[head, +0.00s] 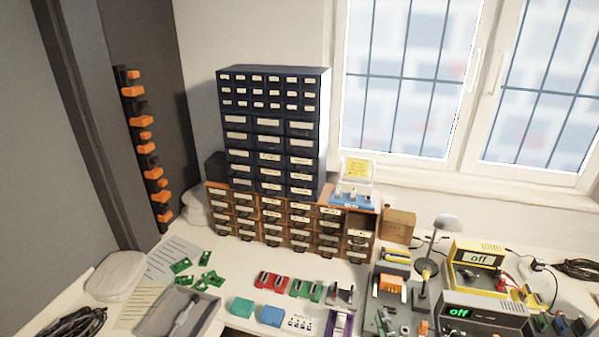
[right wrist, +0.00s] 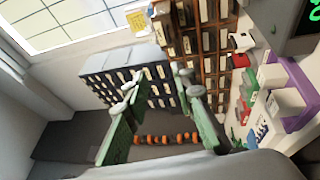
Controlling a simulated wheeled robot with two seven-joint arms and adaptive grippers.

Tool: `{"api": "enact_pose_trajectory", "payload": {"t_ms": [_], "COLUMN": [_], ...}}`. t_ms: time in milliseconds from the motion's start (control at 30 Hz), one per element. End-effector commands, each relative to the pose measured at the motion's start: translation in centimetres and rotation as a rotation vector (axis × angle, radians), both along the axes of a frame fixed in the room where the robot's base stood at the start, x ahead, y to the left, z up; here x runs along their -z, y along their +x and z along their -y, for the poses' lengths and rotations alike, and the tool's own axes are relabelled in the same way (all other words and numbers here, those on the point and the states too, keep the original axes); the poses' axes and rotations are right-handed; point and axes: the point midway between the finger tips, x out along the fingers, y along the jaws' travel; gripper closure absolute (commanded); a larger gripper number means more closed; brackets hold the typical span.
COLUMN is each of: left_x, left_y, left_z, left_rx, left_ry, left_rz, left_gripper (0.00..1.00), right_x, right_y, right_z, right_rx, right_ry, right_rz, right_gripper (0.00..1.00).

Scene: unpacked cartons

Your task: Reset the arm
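My right gripper (right wrist: 158,84) shows in the right wrist view. Its two green fingers with pale tips stand wide apart, with nothing between them. The dark drawer cabinet (right wrist: 152,92) lies in the background beyond the fingers, and the picture is tilted sideways. In the head view I cannot clearly make out either gripper. My left gripper does not show.
Green boards (head: 181,265), red and green parts, a grey tray (head: 177,315), a purple item (head: 339,322) and a yellow device (head: 478,266) crowd the front.

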Motion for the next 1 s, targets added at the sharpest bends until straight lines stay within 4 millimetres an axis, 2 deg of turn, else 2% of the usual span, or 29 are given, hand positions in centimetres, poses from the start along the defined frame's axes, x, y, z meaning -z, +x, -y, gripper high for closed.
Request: {"api": "enact_pose_trajectory", "payload": {"t_ms": [267,467,567,667,800,900,1000], "left_x": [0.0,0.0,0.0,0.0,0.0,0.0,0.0], "left_y": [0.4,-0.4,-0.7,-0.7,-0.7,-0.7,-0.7], "left_z": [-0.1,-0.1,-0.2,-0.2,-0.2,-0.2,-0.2], "left_rx": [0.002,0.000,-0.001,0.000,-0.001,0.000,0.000], "left_ry": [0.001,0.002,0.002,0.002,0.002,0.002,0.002], "left_rz": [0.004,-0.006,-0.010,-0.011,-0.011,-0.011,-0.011], "left_gripper": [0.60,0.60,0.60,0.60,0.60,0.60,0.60], "right_x": [2.1,5.4,7.9,11.4,17.7,21.0,23.1], "right_y": [-1.4,-3.7,-5.6,-8.6,-15.2,-19.6,-23.2], "right_z": [4.8,9.4,11.9,14.4,16.7,16.7,16.1], "right_rx": [0.116,0.244,0.326,0.430,0.615,0.721,0.801], "right_ry": [0.172,0.364,0.486,0.640,0.902,1.040,1.134], "right_rz": [-0.090,-0.201,-0.276,-0.379,-0.583,-0.713,-0.817], "right_gripper": [0.76,0.76,0.76,0.76,0.76,0.76,0.76]}}
